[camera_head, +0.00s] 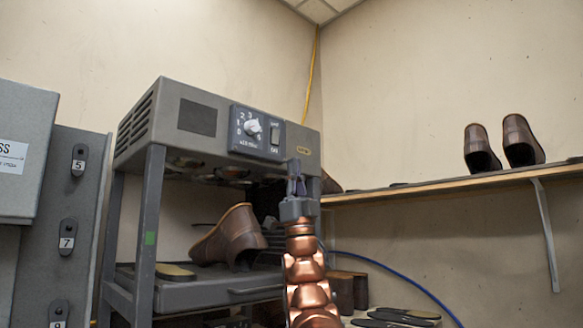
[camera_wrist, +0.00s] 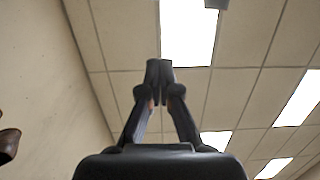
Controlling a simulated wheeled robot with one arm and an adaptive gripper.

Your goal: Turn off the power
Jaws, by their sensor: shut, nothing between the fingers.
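A grey machine (camera_head: 165,128) stands on a grey metal frame at the centre left. Its dark control panel (camera_head: 258,147) carries a white round knob (camera_head: 252,127) with numbers around it. To the right of the knob is a small switch (camera_head: 275,136) with tiny lettering; its position is too small to tell. My gripper (camera_head: 294,164) is shut and empty, pointing up, at the lower right of the panel in the picture. In the wrist view my gripper (camera_wrist: 158,68) shows its fingers together against the ceiling, with no switch in sight.
A brown shoe (camera_head: 233,238) rests on the machine's lower tray (camera_head: 205,293). A wooden shelf (camera_head: 450,185) with brown shoes (camera_head: 522,141) runs along the right wall. Grey cabinets (camera_head: 22,150) stand at left. A blue cable (camera_head: 400,275) curves behind my arm.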

